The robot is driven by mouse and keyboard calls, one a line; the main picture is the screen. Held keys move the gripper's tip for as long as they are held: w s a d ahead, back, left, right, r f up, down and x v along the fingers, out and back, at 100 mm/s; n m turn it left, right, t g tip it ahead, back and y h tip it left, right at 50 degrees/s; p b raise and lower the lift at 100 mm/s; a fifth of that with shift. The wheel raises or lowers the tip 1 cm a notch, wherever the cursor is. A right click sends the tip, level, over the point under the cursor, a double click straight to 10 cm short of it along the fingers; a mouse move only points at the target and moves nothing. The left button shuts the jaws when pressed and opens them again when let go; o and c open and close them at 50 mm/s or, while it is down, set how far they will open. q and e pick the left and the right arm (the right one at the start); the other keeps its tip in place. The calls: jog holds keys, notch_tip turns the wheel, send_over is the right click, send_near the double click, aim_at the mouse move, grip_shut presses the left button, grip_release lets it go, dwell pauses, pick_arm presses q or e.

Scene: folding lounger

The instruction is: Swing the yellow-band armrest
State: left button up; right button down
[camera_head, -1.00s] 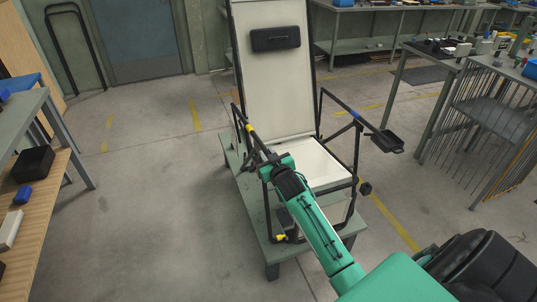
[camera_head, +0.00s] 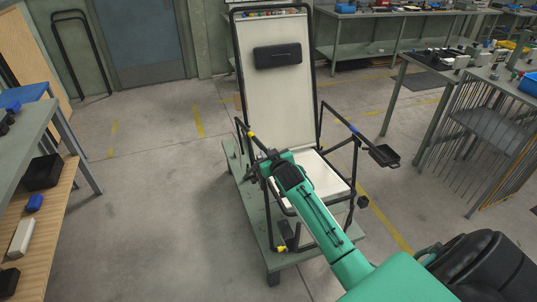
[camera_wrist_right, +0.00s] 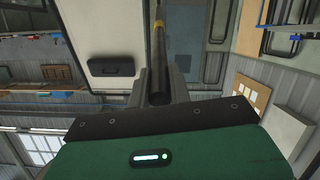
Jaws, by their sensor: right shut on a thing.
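The folding lounger has a pale seat (camera_head: 322,178), a tall pale backrest (camera_head: 274,95) and a black tube frame. Its yellow-band armrest (camera_head: 245,128) is a thin black bar on the left side, sloping down toward my right gripper (camera_head: 264,160). My right gripper is shut on the bar. In the right wrist view the black bar (camera_wrist_right: 159,65) runs between the two fingers (camera_wrist_right: 160,88), with the yellow band (camera_wrist_right: 158,24) beyond them. The blue-band armrest (camera_head: 352,129) is on the right side. My right arm hides part of the seat and front frame. My left gripper is out of view.
The lounger stands on a low green platform (camera_head: 258,232). A small black tray (camera_head: 384,156) sits at the end of the right armrest. A wire-sided workbench (camera_head: 470,140) stands at right, a wooden-shelved bench (camera_head: 48,215) at left. The floor between is clear.

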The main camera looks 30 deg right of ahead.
jog(key=c, duration=1.3)
grip_release()
jog(key=b+v, duration=0.2)
jog(key=v, duration=1.1)
jog(key=shift+s+b, duration=0.4)
jog(key=shift+a, duration=0.1)
